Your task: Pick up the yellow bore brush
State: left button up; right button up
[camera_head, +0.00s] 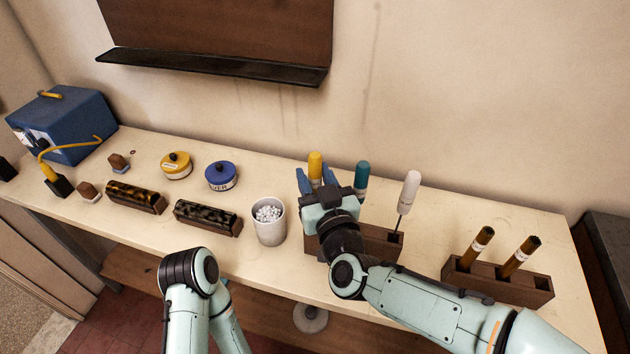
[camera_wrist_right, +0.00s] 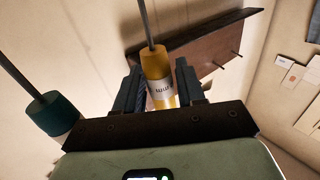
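The yellow bore brush (camera_head: 316,163) stands upright at the brown wooden rack (camera_head: 380,242), its lower part hidden behind my right gripper. In the right wrist view, its yellow handle (camera_wrist_right: 156,64) with a white label lies between the two fingers, with its thin rod pointing away. My right gripper (camera_head: 316,177) has its fingers apart, one on each side of the handle. The fingers also show in the wrist view (camera_wrist_right: 160,88), and the handle does not look clamped. My left arm shows at the bottom, but its gripper is out of view.
A teal brush (camera_head: 362,174) stands close to the right of my gripper, and a white brush (camera_head: 409,190) farther right. A white cup (camera_head: 269,223) of small beads stands to the left. A second rack (camera_head: 497,284) holds two brown-gold tubes. A dark shelf (camera_head: 215,68) hangs above.

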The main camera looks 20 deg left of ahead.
grip_shut()
